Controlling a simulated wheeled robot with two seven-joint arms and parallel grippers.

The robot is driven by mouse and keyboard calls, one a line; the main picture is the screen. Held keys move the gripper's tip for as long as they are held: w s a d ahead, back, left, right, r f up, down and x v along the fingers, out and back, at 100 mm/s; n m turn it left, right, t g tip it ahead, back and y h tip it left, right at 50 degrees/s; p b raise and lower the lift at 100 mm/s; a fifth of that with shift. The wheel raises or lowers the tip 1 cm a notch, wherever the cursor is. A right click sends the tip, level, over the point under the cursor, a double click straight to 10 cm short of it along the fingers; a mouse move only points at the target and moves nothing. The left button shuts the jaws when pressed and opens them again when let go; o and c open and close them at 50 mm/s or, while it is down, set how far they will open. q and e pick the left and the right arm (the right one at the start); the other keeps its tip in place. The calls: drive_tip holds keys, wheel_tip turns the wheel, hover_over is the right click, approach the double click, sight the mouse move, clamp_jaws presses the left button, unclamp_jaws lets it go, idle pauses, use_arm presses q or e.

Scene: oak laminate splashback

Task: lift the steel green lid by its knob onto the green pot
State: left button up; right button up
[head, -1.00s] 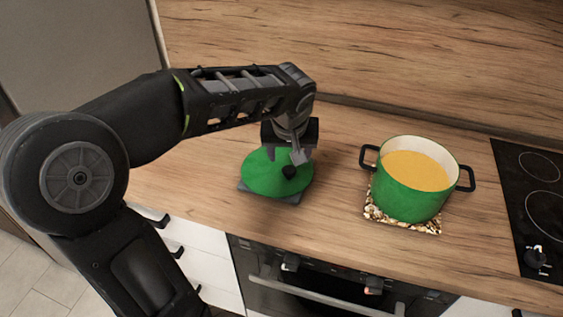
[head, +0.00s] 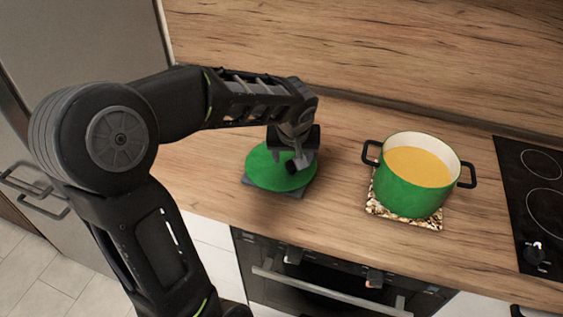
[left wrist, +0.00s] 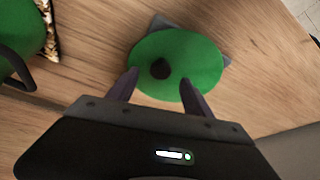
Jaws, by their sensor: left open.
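The green lid (head: 265,174) lies on a dark grey square mat (head: 290,195) on the counter, left of the pot. Its black knob (left wrist: 160,69) shows in the left wrist view. My left gripper (head: 297,165) is open over the lid, with its fingertips close to the knob; in the left wrist view the fingers (left wrist: 159,86) spread to either side of the knob, a little short of it. The green pot (head: 410,193) holds yellow-orange soup and stands uncovered on a pebble-patterned mat (head: 430,221). My right gripper is not in view.
A black hob (head: 535,190) lies right of the pot. The oven (head: 330,285) and drawers are below the counter's front edge. The wood splashback (head: 370,50) rises behind. Bare counter lies between lid and pot.

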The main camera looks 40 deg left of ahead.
sight(293, 164)
use_arm(q)
drive_tip(key=x, duration=0.3)
drive_tip(key=shift+f, duration=0.1)
drive_tip(key=shift+c, duration=0.6)
clamp_jaws()
idle(0.4)
drive_tip(key=shift+w, duration=0.1)
idle(0.6)
